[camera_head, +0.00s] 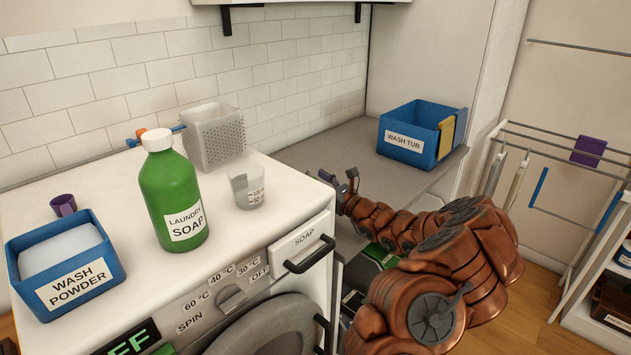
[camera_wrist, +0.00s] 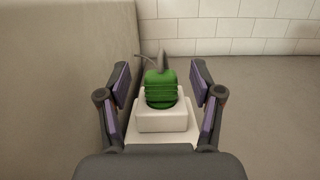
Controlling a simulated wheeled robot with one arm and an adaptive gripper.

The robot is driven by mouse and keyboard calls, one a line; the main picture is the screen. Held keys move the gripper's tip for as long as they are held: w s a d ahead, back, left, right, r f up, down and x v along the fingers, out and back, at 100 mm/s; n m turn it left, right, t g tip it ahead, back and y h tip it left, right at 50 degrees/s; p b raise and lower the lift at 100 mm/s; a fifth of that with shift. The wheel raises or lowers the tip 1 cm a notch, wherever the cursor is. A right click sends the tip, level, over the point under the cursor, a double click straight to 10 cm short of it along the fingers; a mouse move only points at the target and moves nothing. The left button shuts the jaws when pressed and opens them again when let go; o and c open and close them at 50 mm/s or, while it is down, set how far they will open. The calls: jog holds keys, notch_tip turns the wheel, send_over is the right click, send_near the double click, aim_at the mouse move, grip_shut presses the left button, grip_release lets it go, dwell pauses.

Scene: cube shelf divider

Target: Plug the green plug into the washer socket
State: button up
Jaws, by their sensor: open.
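A green ribbed plug (camera_wrist: 160,88) with a thin dark cord at its top stands upright on a white block (camera_wrist: 162,121) in the wrist view. The plug's lower end is hidden, so I cannot tell how deep it sits. My gripper (camera_wrist: 160,82) is open, with one purple-padded finger on each side of the plug and a gap on both sides. In the head view my gripper (camera_head: 346,188) is beside the washer's (camera_head: 304,208) right edge. The plug is not clearly visible there, and I cannot identify the washer socket in either view.
On the washer top are a wash powder box (camera_head: 66,268), a green soap bottle (camera_head: 172,195), a clear cup (camera_head: 246,187) and a perforated basket (camera_head: 213,137). A blue wash tub (camera_head: 411,135) stands on the grey counter (camera_head: 340,150). A drying rack (camera_head: 560,180) is at right.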

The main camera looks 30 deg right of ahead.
jog(key=shift+v, duration=2.4)
jog(key=shift+s, duration=0.15)
jog(key=v, duration=1.1)
jog(key=shift+s, duration=0.35)
jog(key=shift+d+f, duration=0.1)
jog(key=shift+f, duration=0.05)
